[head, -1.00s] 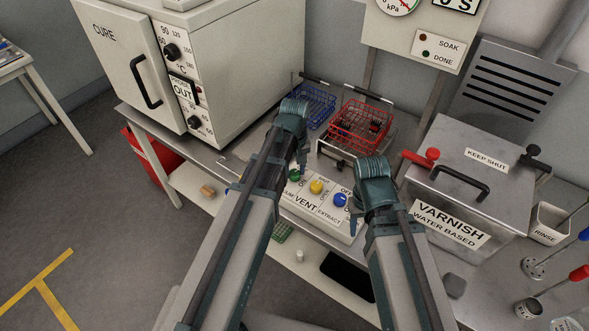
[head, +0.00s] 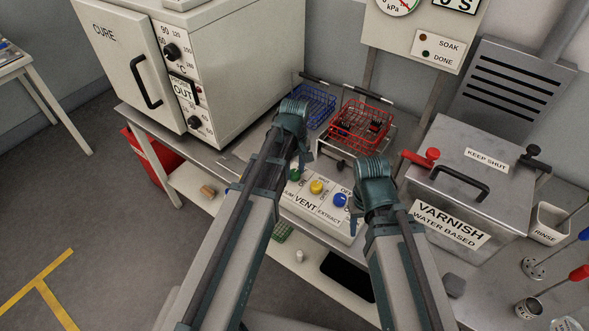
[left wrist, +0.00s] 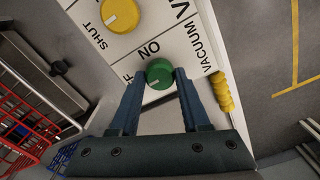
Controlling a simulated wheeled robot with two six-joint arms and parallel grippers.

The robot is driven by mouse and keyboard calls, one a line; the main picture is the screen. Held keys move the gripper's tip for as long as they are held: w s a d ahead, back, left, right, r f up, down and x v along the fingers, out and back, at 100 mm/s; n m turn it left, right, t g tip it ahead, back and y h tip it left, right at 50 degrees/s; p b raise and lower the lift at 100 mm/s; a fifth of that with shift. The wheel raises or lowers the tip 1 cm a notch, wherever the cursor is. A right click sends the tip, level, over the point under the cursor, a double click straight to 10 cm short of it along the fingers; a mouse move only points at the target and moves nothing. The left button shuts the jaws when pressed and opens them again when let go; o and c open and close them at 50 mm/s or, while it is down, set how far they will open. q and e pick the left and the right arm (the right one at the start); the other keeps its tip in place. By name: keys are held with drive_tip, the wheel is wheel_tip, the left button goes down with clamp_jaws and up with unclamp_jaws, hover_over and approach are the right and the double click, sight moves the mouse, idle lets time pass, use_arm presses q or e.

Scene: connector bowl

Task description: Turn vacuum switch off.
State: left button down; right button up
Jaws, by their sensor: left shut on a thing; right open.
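The green vacuum knob (left wrist: 159,73) sits on a white panel (left wrist: 190,40) marked VACUUM and ON, with a second label partly hidden. It also shows beside my left wrist in the head view (head: 296,175). My left gripper (left wrist: 153,78) is shut on the green knob, with one finger on each side. A pale mark on the knob's face points toward the lower left in the left wrist view. My right gripper (head: 372,185) is open over the panel's right end, near the blue knob (head: 340,200); its fingertips are mostly hidden.
A yellow vent knob (head: 316,187) stands between the green and blue knobs. Behind the panel are a red wire basket (head: 358,127) and a blue one (head: 315,103). The oven (head: 215,70) is left, the varnish tank (head: 465,185) right.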

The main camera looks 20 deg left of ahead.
sight(294, 173)
use_arm(q)
drive_tip(key=shift+c, duration=1.9)
unclamp_jaws()
drive_tip(key=shift+r, duration=0.15)
use_arm(e)
drive_tip(key=shift+r, duration=0.15)
use_arm(q)
wheel_tip(294, 173, up, 14)
drive_tip(key=p, duration=1.3)
drive_tip(key=shift+f+p, duration=0.2)
drive_tip(key=shift+p, duration=0.2)
use_arm(e)
wheel_tip(294, 173, up, 14)
drive_tip(key=shift+f, duration=0.2)
drive_tip(key=shift+f, duration=0.1)
use_arm(q)
drive_tip(key=s+d+f+m+b, duration=0.2)
drive_tip(key=s+d+m, duration=0.3)
drive_tip(key=s+m, duration=0.1)
drive_tip(key=s+d+f+m+y+b, duration=0.1)
drive_tip(key=s+d+f+m+b, duration=0.2)
drive_tip(key=s+d+m, duration=0.2)
drive_tip(key=s+m, duration=0.1)
drive_tip(key=s, duration=0.2)
drive_tip(key=shift+s+d+m, duration=0.15)
drive_tip(key=shift+s+m, duration=0.25)
use_arm(e)
wheel_tip(294, 173, down, 5)
drive_tip(key=shift+f, duration=0.1)
